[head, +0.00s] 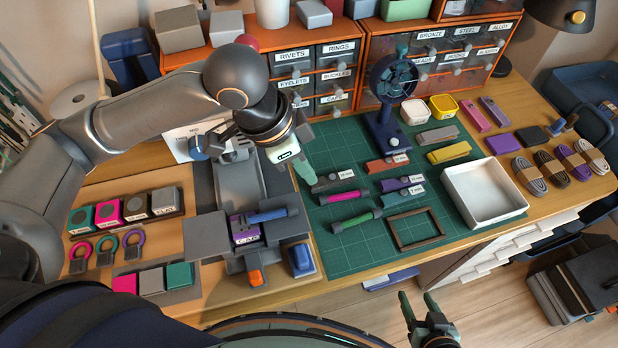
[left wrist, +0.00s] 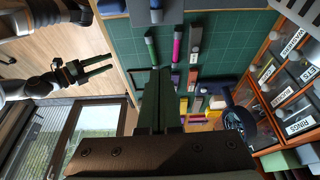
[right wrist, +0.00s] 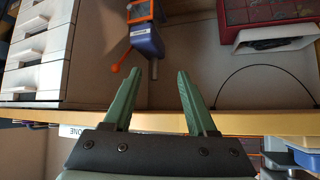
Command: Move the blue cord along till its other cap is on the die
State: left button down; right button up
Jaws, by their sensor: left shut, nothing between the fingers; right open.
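The blue cord (head: 268,215) is a short rod lying across the top of the purple die block marked CAP (head: 246,236). Its left end is over the block; its right end, with a darker tip, sticks out to the right over a grey plate. Small details of its caps are hard to make out. My left gripper (head: 310,180) is shut and empty, above the left edge of the green mat, up and right of the cord; its green fingers also show together in the left wrist view (left wrist: 160,75). My right gripper (head: 418,298) is open and empty, in front of the desk edge.
The green mat (head: 345,255) holds pink and green cords, several labelled blocks and a brown frame (head: 415,228). A white tray (head: 484,195) and a blue fan (head: 385,125) stand further right. The grey press (head: 240,185) stands behind the die.

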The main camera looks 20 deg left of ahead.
aim_at(300, 209)
pick_arm(q)
jog(key=shift+s+a+f+b, duration=0.15)
jog(key=shift+f+b, duration=0.25)
jog(key=shift+f, duration=1.15)
jog(key=shift+a+f+b, duration=0.2)
jog(key=shift+f+b, duration=0.25)
jog(key=shift+f, duration=1.05)
jog(key=shift+s+a+f+b, duration=0.15)
jog(key=shift+f+b, duration=0.25)
jog(key=shift+f, duration=1.15)
pick_arm(e)
jog(key=shift+w+a+f, duration=0.15)
jog(key=shift+a+f, duration=0.45)
jog(key=shift+f, duration=0.2)
